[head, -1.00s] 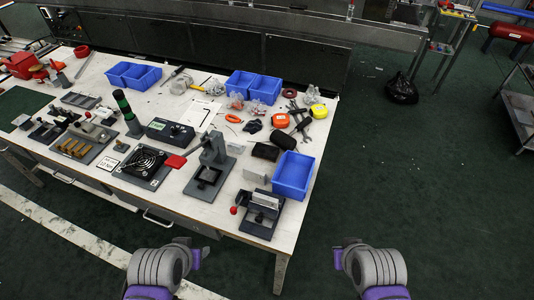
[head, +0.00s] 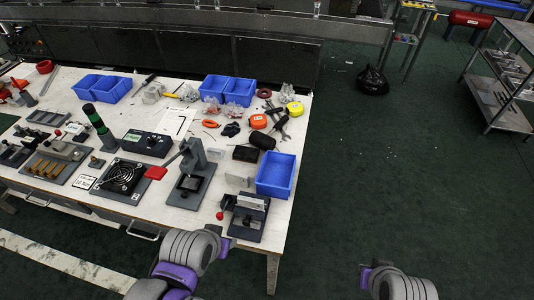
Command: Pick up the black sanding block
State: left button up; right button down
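A small black block (head: 246,154), which looks like the sanding block, lies on the white workbench (head: 222,172), left of the single blue bin (head: 275,175). A black cylinder (head: 263,142) lies just behind it. My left gripper (head: 226,246) is low at the bench's front edge, well short of the block. My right gripper (head: 365,274) is out over the floor, right of the bench. Neither gripper is near the block. Mostly their purple parts show, and their finger gaps cannot be made out.
A grey clamp fixture (head: 245,217) and a press with a red handle (head: 190,180) stand between the front edge and the block. A white block (head: 238,180) lies in front of it. Orange and yellow tape measures and pliers lie behind.

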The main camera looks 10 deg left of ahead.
aim_at(248, 155)
jog(key=i+l+z, duration=0.2)
jog(key=l, duration=0.2)
jog(key=l+z, duration=0.2)
jog(key=l, duration=0.2)
jog(key=i+l+z, duration=0.35)
jog(key=i+l, duration=0.5)
jog(key=i+j+u, duration=0.1)
jog(key=i+u, duration=0.25)
jog(key=u, duration=0.15)
jog(key=i+u, duration=0.45)
jog(key=i+l+u, duration=0.2)
jog(key=u, duration=0.3)
jog(key=i+u, duration=0.2)
jog(key=u, duration=0.2)
jog(key=i+u, duration=0.2)
jog(key=u, duration=0.2)
jog(key=i+u, duration=0.15)
jog(key=u, duration=0.3)
jog(key=i+l+u, duration=0.15)
jog(key=u, duration=0.25)
jog(key=i+l+u, duration=0.1)
jog(key=i+u, duration=0.25)
jog(key=i+l+u, duration=0.1)
jog(key=u, duration=0.25)
